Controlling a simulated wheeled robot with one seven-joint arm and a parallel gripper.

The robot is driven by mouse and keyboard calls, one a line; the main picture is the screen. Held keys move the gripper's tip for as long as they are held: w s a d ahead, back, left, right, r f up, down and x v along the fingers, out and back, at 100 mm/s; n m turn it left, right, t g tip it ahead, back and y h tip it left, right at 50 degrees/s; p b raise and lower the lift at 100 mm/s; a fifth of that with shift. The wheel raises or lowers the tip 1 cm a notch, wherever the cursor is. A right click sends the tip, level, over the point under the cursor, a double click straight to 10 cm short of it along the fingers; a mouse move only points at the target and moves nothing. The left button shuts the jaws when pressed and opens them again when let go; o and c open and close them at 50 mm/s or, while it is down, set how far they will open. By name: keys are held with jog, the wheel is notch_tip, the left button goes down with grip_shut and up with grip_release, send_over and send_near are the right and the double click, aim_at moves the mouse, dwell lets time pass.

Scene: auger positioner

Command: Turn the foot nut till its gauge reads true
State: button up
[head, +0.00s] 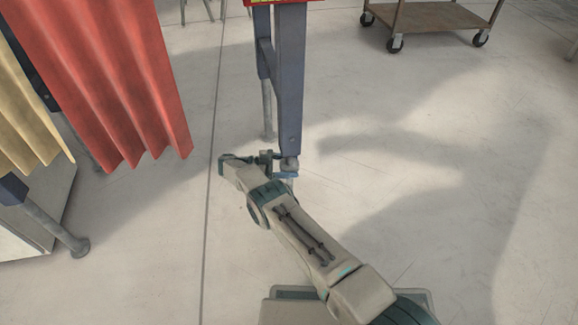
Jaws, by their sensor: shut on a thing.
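A blue-grey machine leg (290,95) stands upright near the top middle of the head view. Its lower end meets a small grey foot nut (289,163), mostly hidden by my wrist and fingers. My gripper (284,173) reaches in from the lower right and is shut at the bottom of this leg, around the foot nut as far as I can tell. The fingers are small here, and their exact contact is hard to see. No gauge reading can be made out.
A red curtain (130,75) and a cream curtain (25,115) hang at the left. Another leg with a round foot (78,245) stands below them. A wheeled cart (440,15) is at the upper right. The pale floor (480,180) to the right is clear.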

jog(key=shift+d, duration=0.1)
jog(key=o, duration=1)
jog(key=shift+w+f, duration=0.1)
jog(key=shift+r+n+t+p, duration=0.25)
jog(key=shift+n+t+p, duration=0.25)
jog(key=shift+t+p, duration=0.5)
jog(key=n+t+p, duration=0.1)
jog(key=t+p, duration=0.1)
jog(key=p, duration=0.1)
jog(key=shift+n+y, duration=0.4)
